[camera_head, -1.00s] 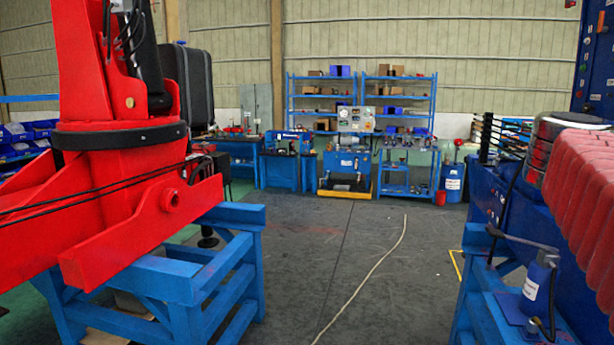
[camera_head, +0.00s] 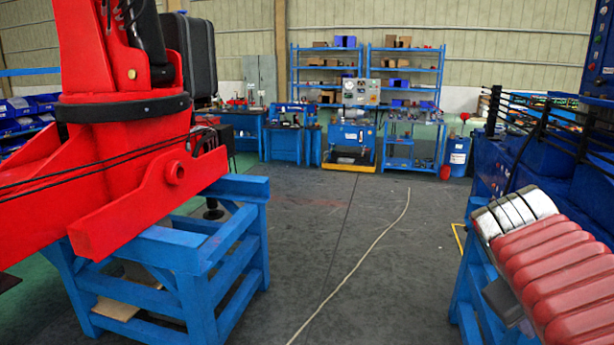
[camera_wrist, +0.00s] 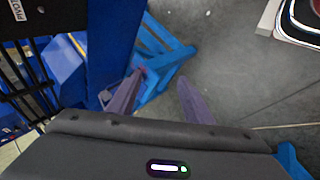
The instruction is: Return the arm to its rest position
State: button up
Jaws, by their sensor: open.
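My arm, with a red ribbed sleeve (camera_head: 570,265) and a silver ringed joint (camera_head: 512,213), reaches in at the lower right of the head view. A dark block under it (camera_head: 503,300) may be part of my wrist. In the wrist view my gripper (camera_wrist: 160,78) has its two purple-grey fingers spread, with nothing between them. The fingers point toward a blue stand (camera_wrist: 165,62) and the grey floor. I cannot tell their distance from the stand. The fingertips are not clear in the head view.
A red crane base (camera_head: 130,190) rests on a blue stand (camera_head: 235,250) at left. A blue machine with dark rods (camera_head: 560,175) stands close behind my arm. Shelves (camera_head: 365,90) and workbenches line the back. The middle floor is clear except for a pale cable (camera_head: 375,245).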

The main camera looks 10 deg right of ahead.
jog(key=a+f+t+y, duration=0.1)
jog(key=a+f+y, duration=0.3)
jog(key=a, duration=0.9)
jog(key=a+f+t+y, duration=0.2)
jog(key=a+f, duration=0.5)
jog(key=a, duration=0.7)
jog(key=shift+t+y, duration=0.3)
jog(key=shift+y, duration=0.6)
jog(key=shift+w+d+f, duration=0.1)
jog(key=shift+c, duration=0.7)
